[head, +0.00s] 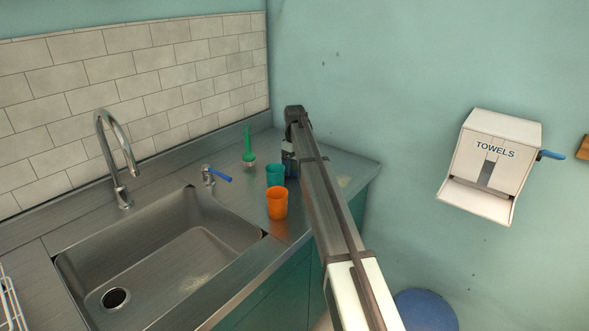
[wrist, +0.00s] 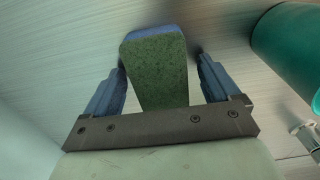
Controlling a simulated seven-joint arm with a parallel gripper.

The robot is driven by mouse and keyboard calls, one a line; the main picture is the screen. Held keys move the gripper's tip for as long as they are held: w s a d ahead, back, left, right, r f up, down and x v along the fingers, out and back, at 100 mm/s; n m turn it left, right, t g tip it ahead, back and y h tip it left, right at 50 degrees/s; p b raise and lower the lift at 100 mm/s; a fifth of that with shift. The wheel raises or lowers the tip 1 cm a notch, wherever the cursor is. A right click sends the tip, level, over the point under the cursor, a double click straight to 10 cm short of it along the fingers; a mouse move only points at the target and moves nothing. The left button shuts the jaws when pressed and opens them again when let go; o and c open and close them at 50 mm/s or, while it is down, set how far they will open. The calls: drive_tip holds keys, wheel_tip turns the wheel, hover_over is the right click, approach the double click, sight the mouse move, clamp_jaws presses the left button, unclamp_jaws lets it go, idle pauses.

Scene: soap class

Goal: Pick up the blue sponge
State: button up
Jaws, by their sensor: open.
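The blue sponge (wrist: 158,68) shows in the wrist view with a green scouring face towards the camera and a blue strip along its far edge. It stands between the two blue fingers of my gripper (wrist: 161,60), which is open, with a gap at each side of the sponge. In the head view my gripper (head: 289,163) is low over the counter's right end, just behind the teal cup (head: 275,175). I cannot make out the sponge in the head view; the arm and gripper cover that spot.
The teal cup also shows in the wrist view (wrist: 292,45), close to the right finger. An orange cup (head: 277,203) stands in front of it. The sink (head: 165,262) lies left, with a blue-handled fitting (head: 217,175) behind.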

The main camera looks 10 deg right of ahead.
sight(294, 164)
drive_tip(key=c, duration=1.1)
drive_tip(key=shift+r, duration=0.1)
wheel_tip(294, 164, up, 10)
drive_tip(key=shift+f, duration=0.1)
